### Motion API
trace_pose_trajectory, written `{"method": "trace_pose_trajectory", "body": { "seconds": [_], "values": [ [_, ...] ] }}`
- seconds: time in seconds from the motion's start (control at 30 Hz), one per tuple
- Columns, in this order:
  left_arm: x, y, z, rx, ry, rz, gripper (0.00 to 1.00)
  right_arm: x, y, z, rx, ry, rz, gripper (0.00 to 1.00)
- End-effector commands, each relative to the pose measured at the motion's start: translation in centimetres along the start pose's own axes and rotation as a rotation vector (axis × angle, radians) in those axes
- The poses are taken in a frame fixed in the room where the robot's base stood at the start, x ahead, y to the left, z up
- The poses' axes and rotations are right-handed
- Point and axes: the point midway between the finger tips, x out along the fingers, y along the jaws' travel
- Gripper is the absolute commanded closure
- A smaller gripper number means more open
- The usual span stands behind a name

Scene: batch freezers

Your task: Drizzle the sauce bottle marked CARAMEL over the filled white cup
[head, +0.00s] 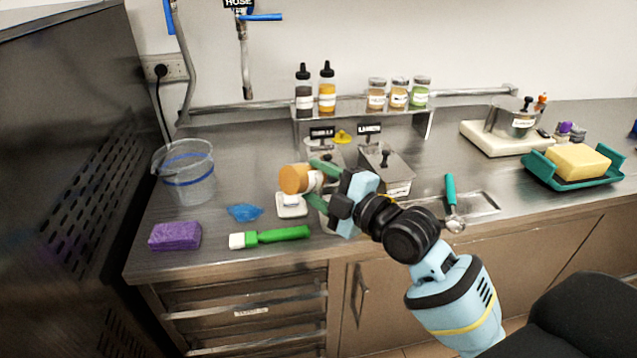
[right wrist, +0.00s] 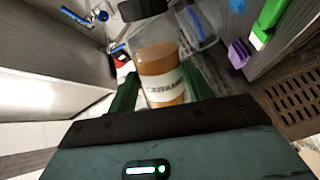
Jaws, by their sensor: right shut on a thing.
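My right gripper (head: 322,184) is shut on a sauce bottle (head: 294,179) with amber-orange contents and a white label. In the head view the bottle is tilted well over in the air above the counter, its orange part at the left of the fingers. In the right wrist view the bottle (right wrist: 158,75) stands between the green fingers (right wrist: 163,92); its label looks like CARAMEL but is blurred, and a dark cap shows at its far end. A small white item (head: 292,205) lies below the bottle; I cannot tell whether it is the cup. My left gripper is not in view.
A clear bucket (head: 185,172), purple sponge (head: 175,236), blue cloth (head: 244,211) and green brush (head: 270,236) occupy the left counter. Two bottles (head: 315,92) and several jars (head: 399,95) stand on the rear shelf. A scoop (head: 451,200) and butter dish (head: 574,165) lie right.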

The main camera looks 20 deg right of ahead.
Motion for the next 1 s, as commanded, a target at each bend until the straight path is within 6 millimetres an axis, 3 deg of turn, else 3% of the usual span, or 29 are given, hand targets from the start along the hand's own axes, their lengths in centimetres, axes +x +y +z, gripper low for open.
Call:
{"method": "trace_pose_trajectory", "body": {
  "seconds": [0.23, 1.0],
  "values": [
    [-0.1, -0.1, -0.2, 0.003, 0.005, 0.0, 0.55, 0.0, 0.4, -0.1, -0.024, 0.001, 0.004, 0.73],
    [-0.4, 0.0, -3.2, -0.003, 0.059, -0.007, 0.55, 0.0, 2.6, -0.9, -0.396, 0.0, 0.005, 0.73]
  ]
}}
